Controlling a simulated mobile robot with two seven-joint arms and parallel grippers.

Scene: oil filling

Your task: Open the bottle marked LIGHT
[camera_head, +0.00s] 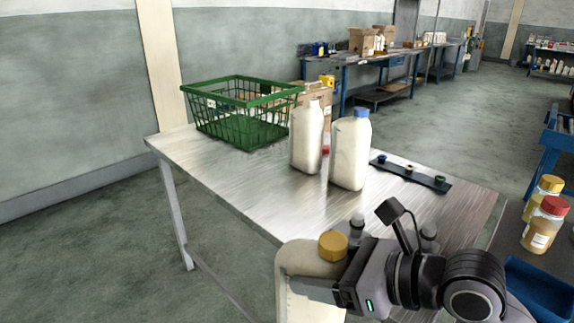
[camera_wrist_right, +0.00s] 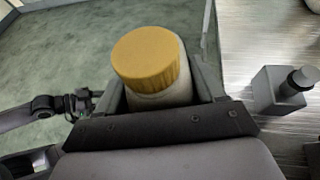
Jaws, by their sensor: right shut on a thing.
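My right gripper (camera_head: 328,272) is shut on a cream bottle (camera_head: 298,262) with a yellow ribbed cap (camera_head: 333,246), at the bottom of the head view. In the right wrist view the yellow cap (camera_wrist_right: 146,58) sits on the neck between the fingers. The bottle looks upright, by the table's near edge; its base is out of view. A white bottle with a blue cap (camera_head: 349,152) and another pale bottle (camera_head: 306,140) stand upright on the table. I cannot read LIGHT on any bottle.
A green wire basket (camera_head: 238,110) stands at the table's far left. A black strip with small coloured caps (camera_head: 412,174) lies right of the bottles. Yellow- and red-capped jars (camera_head: 543,226) stand near a blue bin (camera_head: 540,288) at right. The table (camera_head: 240,178) is clear at front left.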

